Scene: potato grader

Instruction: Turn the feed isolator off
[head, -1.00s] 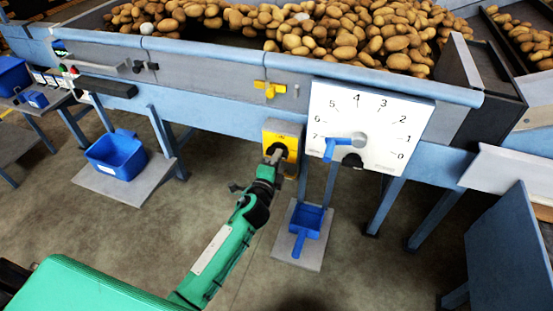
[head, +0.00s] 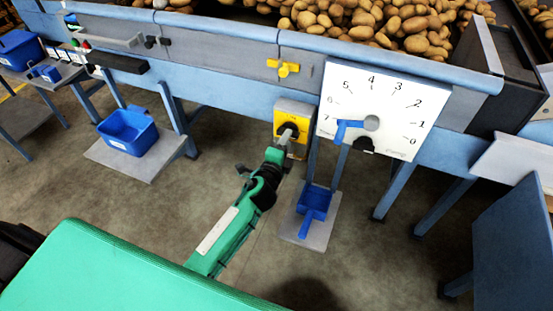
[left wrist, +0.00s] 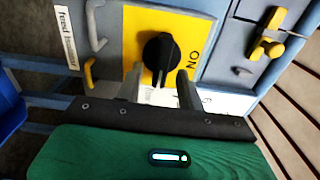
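The feed isolator is a yellow plate (head: 305,107) with a black rotary knob (head: 289,130), on the blue machine frame left of the white dial. In the left wrist view the yellow plate (left wrist: 136,22) carries the black knob (left wrist: 158,50), with its narrow end pointing down in the picture. "ON" lettering stands sideways at the knob's right. My left gripper (head: 284,143) is just in front of the knob. In the left wrist view its two fingers (left wrist: 158,88) are apart, one on each side of the knob's lower end; contact is unclear. My right gripper is not in view.
A white dial board (head: 400,85) with a blue pointer is close right of the isolator. A blue scoop (head: 314,203) lies below, and a blue bin (head: 127,131) stands at left.

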